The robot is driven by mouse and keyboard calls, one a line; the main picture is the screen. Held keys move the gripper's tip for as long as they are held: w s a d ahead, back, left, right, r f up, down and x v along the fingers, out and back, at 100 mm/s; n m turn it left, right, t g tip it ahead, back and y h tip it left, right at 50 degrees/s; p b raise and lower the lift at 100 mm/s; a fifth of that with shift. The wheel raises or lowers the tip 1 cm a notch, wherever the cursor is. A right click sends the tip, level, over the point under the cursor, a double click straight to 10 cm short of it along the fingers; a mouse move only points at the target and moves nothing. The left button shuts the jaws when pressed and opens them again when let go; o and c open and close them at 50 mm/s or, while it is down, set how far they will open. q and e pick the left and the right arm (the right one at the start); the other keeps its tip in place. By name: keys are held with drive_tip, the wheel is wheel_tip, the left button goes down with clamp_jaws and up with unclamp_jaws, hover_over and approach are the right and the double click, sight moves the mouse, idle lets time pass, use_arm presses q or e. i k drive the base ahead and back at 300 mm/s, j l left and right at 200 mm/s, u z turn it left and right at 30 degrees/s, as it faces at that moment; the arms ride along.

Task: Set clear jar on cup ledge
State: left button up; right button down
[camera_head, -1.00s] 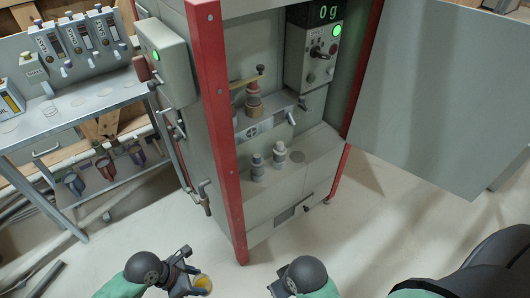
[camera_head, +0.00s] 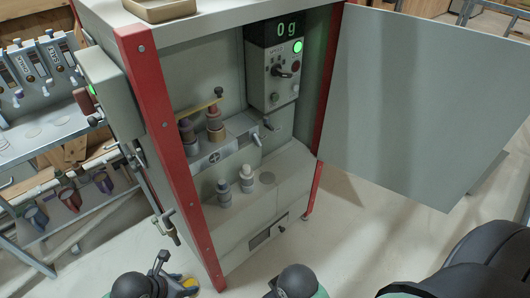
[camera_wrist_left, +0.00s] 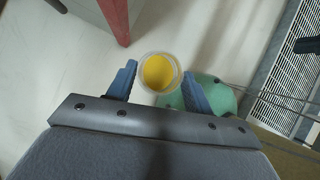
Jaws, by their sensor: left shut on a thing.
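The clear jar (camera_wrist_left: 158,72) holds something yellow and sits between the fingers of my left gripper (camera_wrist_left: 160,80). In the head view the jar (camera_head: 190,284) shows at the bottom edge beside the left gripper (camera_head: 175,280), low in front of the cabinet. The gripper is shut on it.
The cabinet has a red front post (camera_head: 165,140) on the left and a wide open door (camera_head: 405,100) on the right. An upper shelf (camera_head: 212,158) holds brown-topped containers. A side table (camera_head: 50,133) stands left.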

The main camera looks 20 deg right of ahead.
sight(289, 162)
drive_tip(key=i+l, duration=0.1)
drive_tip(key=l, duration=0.3)
drive_tip(key=i+l, duration=0.15)
drive_tip(key=l, duration=0.2)
drive_tip(key=i+l, duration=0.1)
drive_tip(key=l, duration=0.3)
drive_tip(key=i+l, duration=0.15)
drive_tip(key=l, duration=0.25)
drive_tip(key=i+l, duration=0.1)
drive_tip(key=l, duration=0.25)
drive_tip(key=i+l, duration=0.1)
drive_tip(key=l, duration=0.3)
